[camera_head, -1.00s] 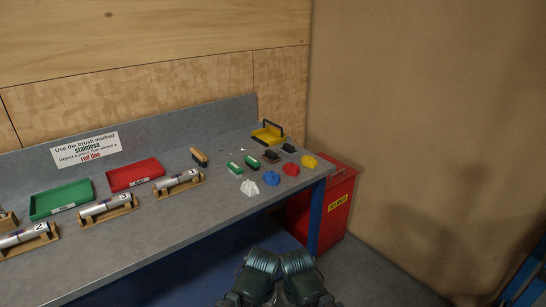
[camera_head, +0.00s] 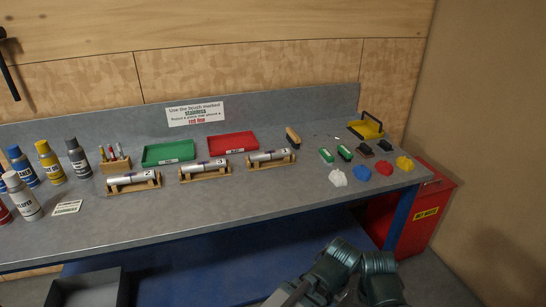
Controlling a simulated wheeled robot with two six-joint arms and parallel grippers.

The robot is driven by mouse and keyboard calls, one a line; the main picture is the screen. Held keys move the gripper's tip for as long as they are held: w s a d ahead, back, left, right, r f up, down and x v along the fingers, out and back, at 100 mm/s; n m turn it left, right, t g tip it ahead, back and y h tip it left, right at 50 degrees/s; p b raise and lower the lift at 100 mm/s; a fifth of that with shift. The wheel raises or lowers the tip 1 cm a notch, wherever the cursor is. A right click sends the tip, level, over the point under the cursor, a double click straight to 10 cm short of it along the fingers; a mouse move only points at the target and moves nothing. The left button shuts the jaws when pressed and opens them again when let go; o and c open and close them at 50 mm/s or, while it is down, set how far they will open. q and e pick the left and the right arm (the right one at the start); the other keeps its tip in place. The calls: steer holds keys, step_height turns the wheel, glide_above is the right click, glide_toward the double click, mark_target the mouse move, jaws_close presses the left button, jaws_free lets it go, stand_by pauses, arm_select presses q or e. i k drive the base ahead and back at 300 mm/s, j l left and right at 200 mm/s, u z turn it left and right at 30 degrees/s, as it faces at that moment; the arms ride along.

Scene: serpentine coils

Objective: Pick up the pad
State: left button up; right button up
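Several small blocks sit at the right end of the grey bench. Two are green and white (camera_head: 326,155) (camera_head: 345,152), and two are dark, one brownish (camera_head: 365,149) and one black (camera_head: 384,145). I cannot tell for sure which of them is the pad, as they are too small to read. A brush with a wooden back (camera_head: 293,137) lies to their left. Parts of my two arms show at the bottom right, below the bench's front edge. Neither gripper's fingers can be seen.
White (camera_head: 337,178), blue (camera_head: 362,173), red (camera_head: 383,168) and yellow (camera_head: 404,163) cloths lie along the front right. A yellow tray (camera_head: 366,130) is behind. Numbered tubes on wooden stands, green (camera_head: 168,152) and red (camera_head: 233,145) trays, and bottles fill the left. A red bin (camera_head: 427,213) stands right.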

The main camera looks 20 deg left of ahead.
mark_target(364, 149)
steer(key=i+l+z, duration=0.1)
steer(key=i+l, duration=0.15)
steer(key=i, duration=0.3)
steer(key=i+l+z, duration=0.1)
steer(key=i+l, duration=0.15)
steer(key=i, duration=0.25)
steer(key=i+l+z, duration=0.1)
steer(key=i, duration=0.45)
steer(key=l, duration=0.1)
